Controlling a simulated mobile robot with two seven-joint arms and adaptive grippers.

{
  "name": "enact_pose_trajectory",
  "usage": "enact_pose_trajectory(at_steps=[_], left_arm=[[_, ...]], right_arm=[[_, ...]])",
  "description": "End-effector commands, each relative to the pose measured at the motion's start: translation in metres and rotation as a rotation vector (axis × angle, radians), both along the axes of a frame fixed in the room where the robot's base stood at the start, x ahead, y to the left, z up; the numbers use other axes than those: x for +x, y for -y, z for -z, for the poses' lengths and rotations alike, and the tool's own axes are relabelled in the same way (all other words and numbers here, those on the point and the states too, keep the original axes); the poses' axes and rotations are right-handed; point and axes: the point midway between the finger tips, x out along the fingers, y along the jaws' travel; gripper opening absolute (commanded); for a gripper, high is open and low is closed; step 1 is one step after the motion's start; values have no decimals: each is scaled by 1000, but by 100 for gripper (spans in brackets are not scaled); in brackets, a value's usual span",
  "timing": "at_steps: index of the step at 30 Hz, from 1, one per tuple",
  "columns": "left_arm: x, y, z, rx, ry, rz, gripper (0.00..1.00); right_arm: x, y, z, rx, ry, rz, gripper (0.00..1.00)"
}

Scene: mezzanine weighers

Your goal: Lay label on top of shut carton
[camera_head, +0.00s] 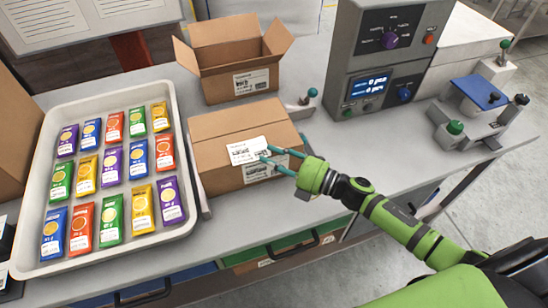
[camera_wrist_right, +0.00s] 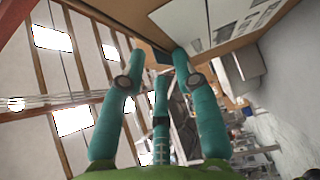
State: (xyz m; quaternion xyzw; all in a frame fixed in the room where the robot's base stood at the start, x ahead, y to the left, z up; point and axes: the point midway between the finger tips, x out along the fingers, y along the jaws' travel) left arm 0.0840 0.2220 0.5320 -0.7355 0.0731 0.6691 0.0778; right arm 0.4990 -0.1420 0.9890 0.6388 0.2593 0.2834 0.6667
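The shut brown carton (camera_head: 220,128) stands on the bench in the middle of the head view, with a printed label on its front side. The white label (camera_head: 244,151) is over the front part of the carton's top; I cannot tell whether it lies flat or is held just above. My right gripper (camera_head: 265,155) has its teal fingertips at the label's right edge. In the right wrist view the fingers (camera_wrist_right: 158,53) reach toward a white printed sheet (camera_wrist_right: 188,22). Whether they grip the label is unclear. My left gripper is out of view.
An open carton (camera_head: 222,61) stands behind the shut one. A white tray (camera_head: 26,185) of several coloured packets is on the left. A grey weigher (camera_head: 345,60) with display and knobs stands at the back right. A blue-topped device (camera_head: 480,93) is at the far right.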

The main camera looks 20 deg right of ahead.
Motion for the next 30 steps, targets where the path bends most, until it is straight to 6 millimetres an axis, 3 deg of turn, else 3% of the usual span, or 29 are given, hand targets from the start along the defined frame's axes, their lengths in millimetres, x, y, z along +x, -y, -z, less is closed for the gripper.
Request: enact_pose_trajectory(at_steps=[11,24,30], left_arm=[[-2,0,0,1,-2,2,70],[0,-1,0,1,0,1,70],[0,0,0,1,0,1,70]], right_arm=[[-6,7,2,-2,-3,3,33],[-69,67,3,-3,-4,0,33],[-84,83,2,-1,-1,0,33]])
